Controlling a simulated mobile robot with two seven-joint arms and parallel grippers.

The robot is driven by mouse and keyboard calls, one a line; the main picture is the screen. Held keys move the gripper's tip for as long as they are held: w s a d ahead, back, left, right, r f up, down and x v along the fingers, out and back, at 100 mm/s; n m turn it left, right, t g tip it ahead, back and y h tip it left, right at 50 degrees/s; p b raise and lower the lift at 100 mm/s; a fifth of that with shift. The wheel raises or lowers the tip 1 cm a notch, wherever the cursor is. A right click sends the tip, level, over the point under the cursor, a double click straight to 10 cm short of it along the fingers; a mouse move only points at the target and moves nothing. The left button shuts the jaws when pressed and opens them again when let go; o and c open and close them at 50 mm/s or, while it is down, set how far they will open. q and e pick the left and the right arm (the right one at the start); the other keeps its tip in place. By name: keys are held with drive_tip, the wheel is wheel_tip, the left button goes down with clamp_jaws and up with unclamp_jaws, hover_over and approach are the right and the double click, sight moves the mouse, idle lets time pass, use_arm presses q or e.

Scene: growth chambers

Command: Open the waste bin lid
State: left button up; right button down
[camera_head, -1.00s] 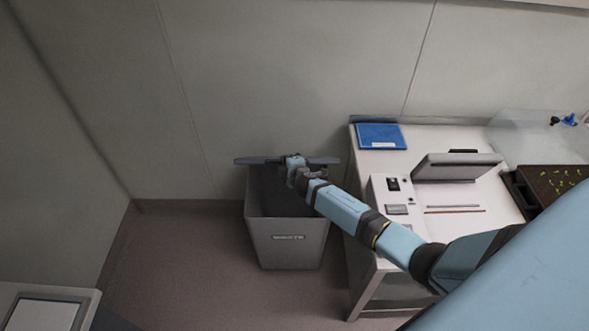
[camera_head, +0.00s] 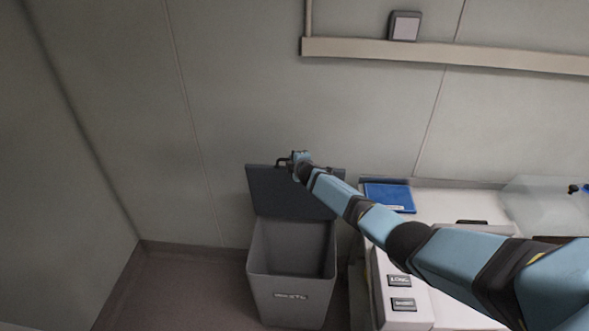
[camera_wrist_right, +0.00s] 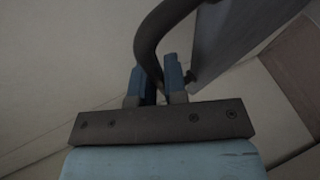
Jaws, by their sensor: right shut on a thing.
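The grey waste bin (camera_head: 291,292) stands on the floor against the wall, with a label on its front. Its dark lid (camera_head: 285,195) is raised steeply, hinged at the back, and the bin's inside shows open below it. My right gripper (camera_head: 294,163) is at the lid's upper edge, shut on the curved dark lid handle (camera_head: 281,162). In the right wrist view the handle (camera_wrist_right: 149,40) passes between the fingers (camera_wrist_right: 158,84), and the lid's panel (camera_wrist_right: 240,38) rises to the right. My left gripper is not in view.
A white bench (camera_head: 455,196) stands right of the bin, with a blue folder (camera_head: 389,196) and a device with labelled buttons (camera_head: 402,290). A wall rail (camera_head: 440,54) runs above. Floor left of the bin is clear.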

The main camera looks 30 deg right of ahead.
drive_tip(key=shift+w+d, duration=0.1)
drive_tip(key=shift+w, duration=0.05)
drive_tip(key=c, duration=1.2)
unclamp_jaws()
